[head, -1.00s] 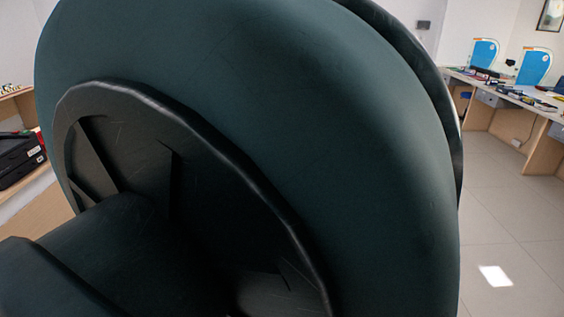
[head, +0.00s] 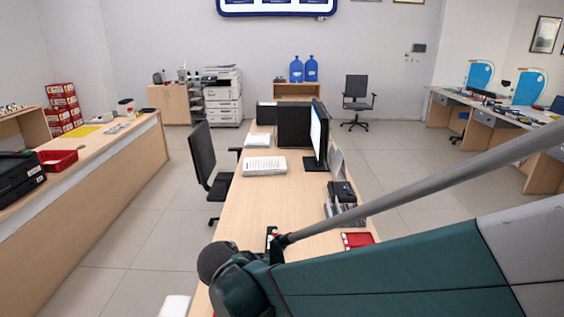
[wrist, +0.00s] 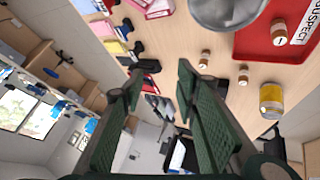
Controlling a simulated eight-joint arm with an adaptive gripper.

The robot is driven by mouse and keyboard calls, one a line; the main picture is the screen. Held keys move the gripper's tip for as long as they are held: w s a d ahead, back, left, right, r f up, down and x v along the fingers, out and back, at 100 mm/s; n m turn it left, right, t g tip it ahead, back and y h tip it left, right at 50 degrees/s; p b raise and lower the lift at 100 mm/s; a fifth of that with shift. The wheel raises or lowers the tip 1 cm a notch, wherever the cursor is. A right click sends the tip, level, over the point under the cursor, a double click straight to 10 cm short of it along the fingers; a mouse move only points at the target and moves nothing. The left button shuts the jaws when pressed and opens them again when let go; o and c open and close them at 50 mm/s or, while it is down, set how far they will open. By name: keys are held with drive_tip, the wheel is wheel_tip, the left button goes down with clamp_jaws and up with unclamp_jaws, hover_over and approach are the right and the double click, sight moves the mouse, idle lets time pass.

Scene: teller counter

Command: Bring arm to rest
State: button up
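My gripper (wrist: 160,75) shows in the wrist view with its two dark green fingers spread apart. No object is between them. The fingers point up and away over a wooden counter, which looks tilted in this view. In the head view, my dark teal arm link (head: 390,275) and a grey rod reach across the lower right, over the near end of the middle desk. The gripper itself cannot be made out in the head view.
The desk (head: 250,205) holds a monitor (head: 319,135) and papers. A chair (head: 205,165) stands left of it. The wrist view shows a red tray (wrist: 257,42) labelled SUSPECT, a grey bowl (wrist: 228,10), a yellow jar (wrist: 271,99) and small capped bottles.

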drive_tip(key=s+d+r+n+y, duration=0.1)
drive_tip(key=s+d+r+y, duration=0.1)
drive_tip(key=s+d, duration=0.2)
drive_tip(key=s+d+r+t+y, duration=0.1)
drive_tip(key=s+d, duration=0.3)
drive_tip(key=d, duration=0.5)
drive_tip(key=s+d+r+n+y+b, duration=0.1)
drive_tip(key=s+d+r+y, duration=0.1)
drive_tip(key=d, duration=0.5)
drive_tip(key=shift+s+d+r+n+t+y, duration=0.15)
drive_tip(key=shift+s+r+n+t+y, duration=0.2)
drive_tip(key=shift+s+r, duration=0.55)
drive_tip(key=shift+s+f, duration=0.15)
